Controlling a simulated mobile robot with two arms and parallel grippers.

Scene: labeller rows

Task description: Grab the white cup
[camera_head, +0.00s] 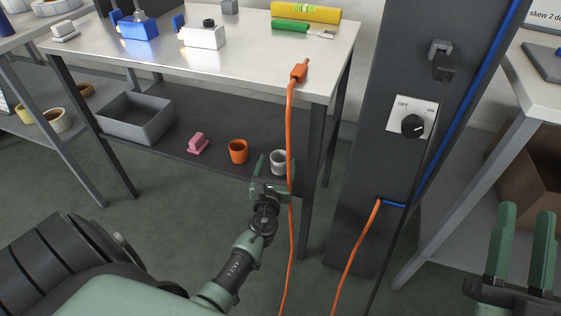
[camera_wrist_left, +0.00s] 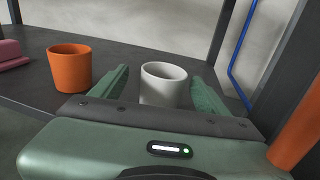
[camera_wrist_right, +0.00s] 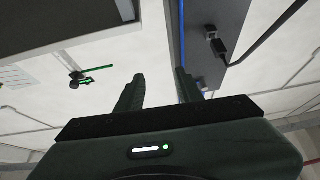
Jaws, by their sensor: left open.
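The white cup (camera_head: 279,163) stands upright on the dark lower shelf of the table, near its right end. My left gripper (camera_head: 269,165) is open at the shelf's front edge, right by the cup. In the left wrist view the cup (camera_wrist_left: 163,84) shows between the two green fingers of my left gripper (camera_wrist_left: 158,92), with a gap to each finger; its lower part is hidden behind the gripper body. My right gripper (camera_head: 526,240) is open and empty at the lower right, far from the cup; its spread fingers also show in the right wrist view (camera_wrist_right: 158,92).
An orange cup (camera_head: 238,151) stands just left of the white cup, with a pink object (camera_head: 198,143) further left and a grey bin (camera_head: 137,117) beyond. An orange cable (camera_head: 289,170) hangs close to my left gripper. A dark table leg (camera_head: 311,180) stands to the right.

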